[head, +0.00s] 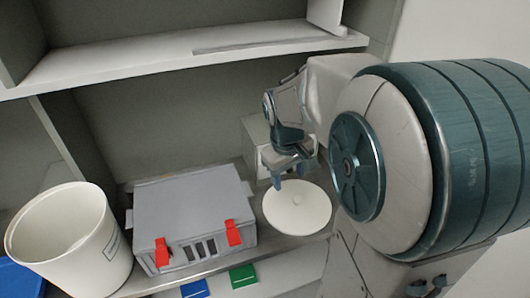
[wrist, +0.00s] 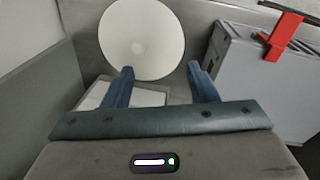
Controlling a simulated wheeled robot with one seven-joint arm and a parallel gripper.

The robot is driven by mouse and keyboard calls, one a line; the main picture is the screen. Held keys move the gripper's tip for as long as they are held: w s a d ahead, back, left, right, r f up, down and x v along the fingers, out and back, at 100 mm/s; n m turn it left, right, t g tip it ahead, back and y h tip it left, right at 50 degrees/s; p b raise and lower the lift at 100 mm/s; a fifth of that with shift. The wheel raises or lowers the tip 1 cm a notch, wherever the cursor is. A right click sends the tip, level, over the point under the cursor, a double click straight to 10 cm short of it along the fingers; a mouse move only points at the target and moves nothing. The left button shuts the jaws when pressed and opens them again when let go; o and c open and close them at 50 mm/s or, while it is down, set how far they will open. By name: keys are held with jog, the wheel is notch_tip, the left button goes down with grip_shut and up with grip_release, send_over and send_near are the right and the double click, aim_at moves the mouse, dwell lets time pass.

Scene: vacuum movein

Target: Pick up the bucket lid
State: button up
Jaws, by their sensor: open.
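The bucket lid (head: 297,207) is a round white disc with a small knob at its centre. In the head view it lies flat on the shelf, right of the grey case. In the wrist view the lid (wrist: 142,38) shows just beyond my fingertips. My gripper (head: 288,181) is above the lid's back left edge, pointing down. Its two blue fingers (wrist: 160,72) are apart with nothing between them. I cannot tell whether a fingertip touches the lid. A white open bucket (head: 70,238) stands at the left in the head view.
A grey case (head: 190,212) with red latches stands on the shelf, left of the lid. A white box (head: 262,146) is behind my gripper. An upper shelf (head: 190,53) runs above. Blue and green items (head: 243,276) lie lower in front.

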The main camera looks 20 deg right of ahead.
jog(key=w+d+f+n+g+y, duration=0.1)
jog(key=w+d+f+n+y, duration=0.1)
jog(key=w+d+f, duration=0.45)
send_over(298, 199)
jog(key=f, duration=0.7)
jog(key=shift+s+a+f+p, duration=0.15)
jog(key=shift+s+f+p, duration=0.15)
jog(key=shift+s+f, duration=0.1)
jog(key=shift+w+f+p, duration=0.2)
jog(key=shift+f+p, duration=0.05)
jog(key=shift+f, duration=1.1)
jog(key=shift+w+f+p, duration=0.15)
jog(key=shift+f+p, duration=0.05)
jog(key=shift+f, duration=1.15)
jog(key=shift+c, duration=0.3)
jog(key=c, duration=1)
